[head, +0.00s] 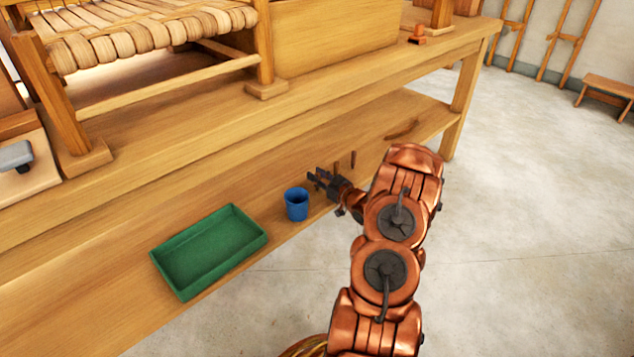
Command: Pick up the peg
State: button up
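Two small, thin brown upright pieces that look like pegs stand on the lower shelf of the bench in the head view. One (336,168) is right behind my gripper, its lower part hidden by it. The other (353,159) is a little farther right. I cannot tell which one is the peg of the task. My gripper (314,181) reaches in over the lower shelf from the right, pointing left. Its dark fingers look apart, with nothing seen between them.
A blue cup (296,205) stands just left of my gripper. A green tray (262,238) lies farther left on the lower shelf (120,320). A curved brown piece (402,131) lies toward the right end. The upper bench top (190,125) overhangs, carrying a woven seat (150,32).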

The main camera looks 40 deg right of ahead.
jog(key=c, duration=0.4)
jog(key=shift+r, duration=0.1)
